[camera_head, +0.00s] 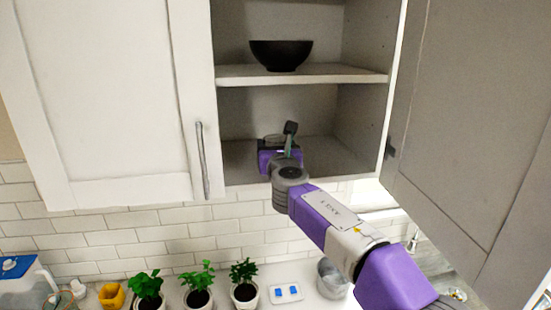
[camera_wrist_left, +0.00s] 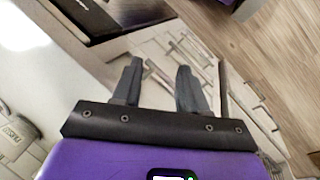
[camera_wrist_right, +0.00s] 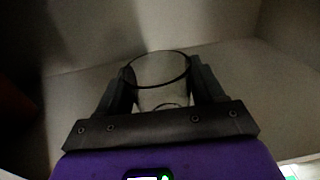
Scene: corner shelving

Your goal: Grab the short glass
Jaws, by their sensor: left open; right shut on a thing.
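The short glass (camera_wrist_right: 160,72) is clear and stands between the two fingers of my right gripper (camera_wrist_right: 162,92) in the right wrist view. The fingers are shut on its sides. In the head view my right gripper (camera_head: 277,145) reaches into the lower compartment of the open cabinet, and the glass shows only faintly behind it. I cannot tell whether the glass touches the shelf. My left gripper (camera_wrist_left: 155,85) is open and empty in the left wrist view, away from the cabinet. It does not show in the head view.
A black bowl (camera_head: 281,54) stands on the upper shelf (camera_head: 330,76) above my right gripper. The open cabinet door (camera_head: 460,130) is at the right, beside my right arm. Potted plants (camera_head: 197,290) and a metal cup (camera_head: 332,280) stand on the counter below.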

